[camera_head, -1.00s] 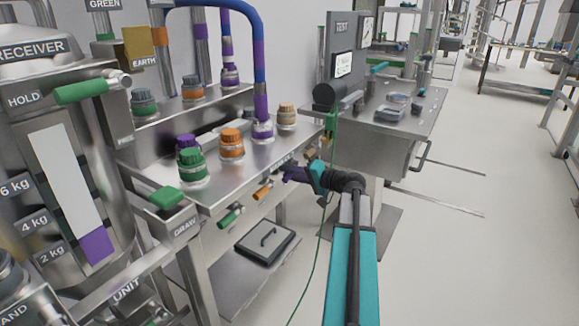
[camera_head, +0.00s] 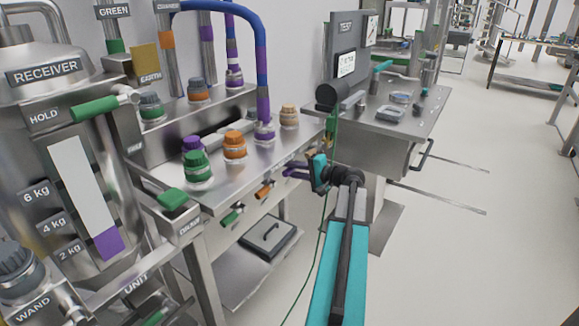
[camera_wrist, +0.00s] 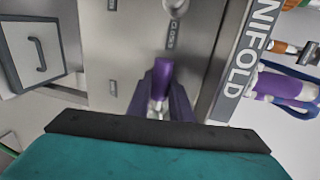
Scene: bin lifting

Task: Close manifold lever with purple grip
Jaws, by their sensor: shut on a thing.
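The manifold lever's purple grip (camera_wrist: 162,76) stands out from the steel front panel in the wrist view, with its metal stem below it. My gripper (camera_wrist: 160,106) is shut on this lever, one dark purple finger on each side. In the head view my gripper (camera_head: 296,171) is at the front face of the manifold bench (camera_head: 262,166), and its fingers largely hide the purple grip there. A CLOSED label (camera_wrist: 171,37) shows on the panel just above the grip in the wrist view.
A green-grip lever (camera_head: 232,215) and an orange-grip lever (camera_head: 264,189) sit on the same front to the left. Capped couplings and a blue hose (camera_head: 261,60) stand on top. A thin green cable hangs beside my arm. The floor at right is clear.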

